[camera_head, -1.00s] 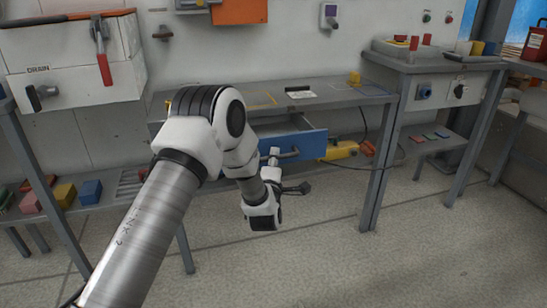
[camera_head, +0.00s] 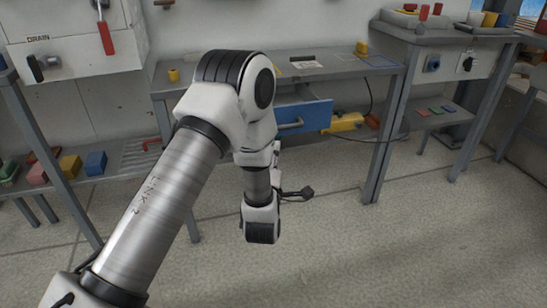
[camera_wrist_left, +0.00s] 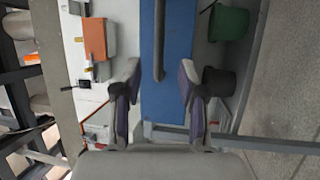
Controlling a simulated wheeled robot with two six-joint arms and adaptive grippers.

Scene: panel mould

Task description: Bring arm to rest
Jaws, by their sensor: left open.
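My left arm comes in from the lower left in the head view and bends down in front of the bench. Its gripper is mostly hidden there behind my own wrist, near the blue drawer (camera_head: 311,117). The drawer stands partly open under the bench top, with a grey handle (camera_head: 291,125) on its front. In the left wrist view my left gripper (camera_wrist_left: 160,72) is open, its two fingers apart and nothing held. The blue drawer front (camera_wrist_left: 178,105) shows beyond the fingers, with its bar handle (camera_wrist_left: 159,45) above the gap. My right gripper is not in view.
The grey bench (camera_head: 340,72) has legs close to my arm. Coloured blocks (camera_head: 69,165) lie on a low shelf at left. A yellow object (camera_head: 345,122) sits under the bench. The floor at right is clear. A green bin (camera_wrist_left: 229,23) shows in the wrist view.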

